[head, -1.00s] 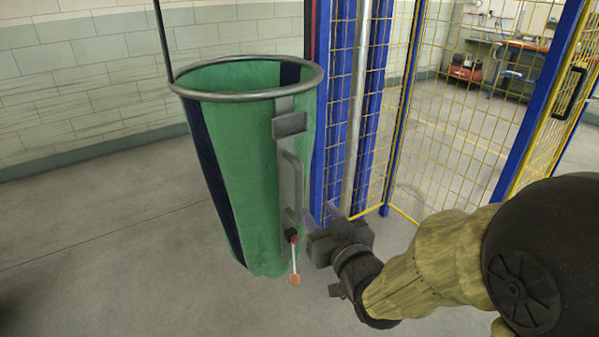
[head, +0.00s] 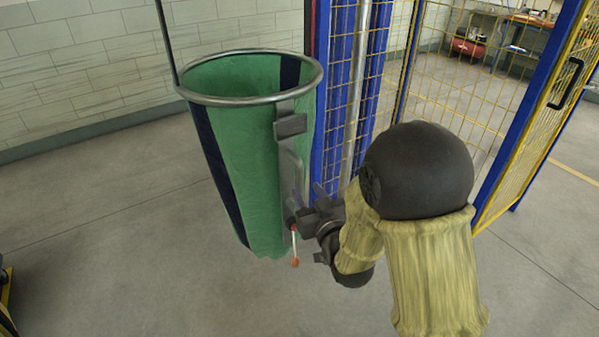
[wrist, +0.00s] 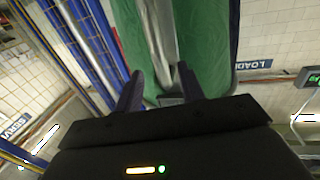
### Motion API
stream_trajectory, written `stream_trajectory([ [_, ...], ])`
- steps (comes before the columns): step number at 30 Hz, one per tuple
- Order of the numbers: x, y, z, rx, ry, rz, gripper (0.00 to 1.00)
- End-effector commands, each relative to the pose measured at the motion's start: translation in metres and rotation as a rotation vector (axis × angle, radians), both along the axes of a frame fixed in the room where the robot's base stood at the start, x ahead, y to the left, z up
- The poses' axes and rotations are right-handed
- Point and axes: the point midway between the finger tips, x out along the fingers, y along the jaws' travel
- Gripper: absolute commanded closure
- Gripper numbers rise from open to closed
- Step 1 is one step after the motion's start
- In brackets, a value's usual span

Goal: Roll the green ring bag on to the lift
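The green ring bag (head: 240,150), with dark blue stripes, hangs upright from a round metal ring (head: 250,100). A grey metal bracket with a bar handle (head: 291,165) runs down its near right side. A short lever with a red tip (head: 295,245) shows at the bracket's lower end. My gripper (head: 308,197) is beside the lower part of the handle. In the wrist view, my gripper's fingers (wrist: 158,86) are apart, with the grey bracket (wrist: 158,45) and green bag (wrist: 205,45) beyond them. I cannot tell whether they touch the handle.
A blue-posted cage with yellow mesh (head: 455,85) stands close to the bag's right; I cannot tell whether it is the lift. Its mesh door (head: 535,120) has a black handle. A thin dark pole (head: 166,40) rises at the ring's left. Grey floor (head: 110,220) is clear at left.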

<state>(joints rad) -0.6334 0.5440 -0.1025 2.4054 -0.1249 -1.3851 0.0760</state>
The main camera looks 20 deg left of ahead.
Motion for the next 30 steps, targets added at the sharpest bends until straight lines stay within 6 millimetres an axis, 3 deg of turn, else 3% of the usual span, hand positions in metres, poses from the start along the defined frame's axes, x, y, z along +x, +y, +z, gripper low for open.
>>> stream_trajectory([
  [10,0.041,0.032,0.001,-0.001,0.001,-0.001,0.61],
  [22,0.048,0.038,0.0,0.0,0.001,-0.001,0.61],
  [28,0.048,0.037,0.0,0.0,0.001,-0.001,0.98],
  [30,0.048,0.037,0.0,0.0,0.001,-0.001,1.0],
])
